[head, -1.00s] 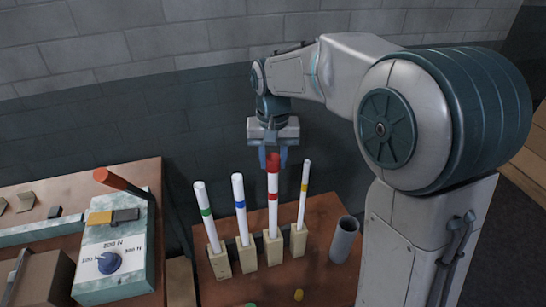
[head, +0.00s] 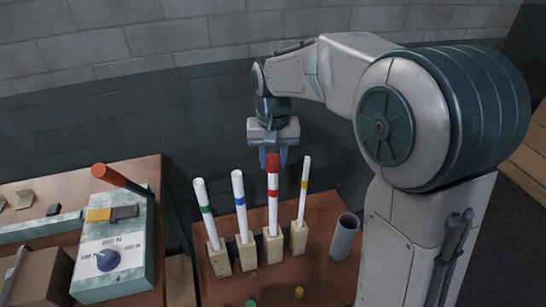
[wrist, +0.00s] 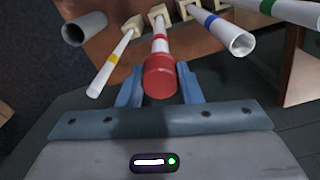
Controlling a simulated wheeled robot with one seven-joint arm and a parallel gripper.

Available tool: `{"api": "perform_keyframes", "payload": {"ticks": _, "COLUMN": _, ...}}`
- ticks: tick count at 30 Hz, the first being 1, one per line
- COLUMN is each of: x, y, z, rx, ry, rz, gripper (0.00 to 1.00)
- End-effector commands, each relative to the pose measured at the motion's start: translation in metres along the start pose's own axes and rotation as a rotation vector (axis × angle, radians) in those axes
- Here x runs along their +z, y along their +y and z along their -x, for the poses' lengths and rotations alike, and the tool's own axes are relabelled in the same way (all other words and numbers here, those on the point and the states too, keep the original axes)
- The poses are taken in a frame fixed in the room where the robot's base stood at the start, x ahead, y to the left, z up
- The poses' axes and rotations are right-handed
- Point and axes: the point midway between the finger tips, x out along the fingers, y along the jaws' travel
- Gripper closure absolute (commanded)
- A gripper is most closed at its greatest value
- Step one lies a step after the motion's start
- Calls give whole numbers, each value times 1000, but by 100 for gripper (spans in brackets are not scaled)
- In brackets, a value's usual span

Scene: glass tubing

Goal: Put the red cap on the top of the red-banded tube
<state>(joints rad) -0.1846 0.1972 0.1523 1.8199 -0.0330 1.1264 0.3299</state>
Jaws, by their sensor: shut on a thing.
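My gripper (head: 272,158) is shut on the red cap (head: 273,164), which also shows between the fingers in the wrist view (wrist: 160,76). The red-banded tube (head: 272,200) is white and stands upright, leaning slightly, in a pale block holder (head: 272,246). The cap is at the tube's top end and in line with it. In the wrist view the tube (wrist: 160,35) runs away behind the cap. I see no clear gap between cap and tube, but I cannot tell how far down the cap sits.
Green-banded (head: 204,210) and blue-banded (head: 240,205) tubes stand left, a yellow-banded tube (head: 303,190) close right, all in holders. A grey open cylinder (head: 344,238) stands right. Green (head: 251,303) and yellow (head: 299,293) caps lie in front. A bench device (head: 115,250) is left.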

Motion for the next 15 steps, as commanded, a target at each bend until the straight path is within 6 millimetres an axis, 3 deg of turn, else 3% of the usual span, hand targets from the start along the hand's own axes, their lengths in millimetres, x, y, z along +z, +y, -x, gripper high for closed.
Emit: {"api": "perform_keyframes", "payload": {"ticks": 15, "x": 0, "y": 0, "z": -3, "rx": 0, "ry": -1, "rz": 0, "gripper": 89}}
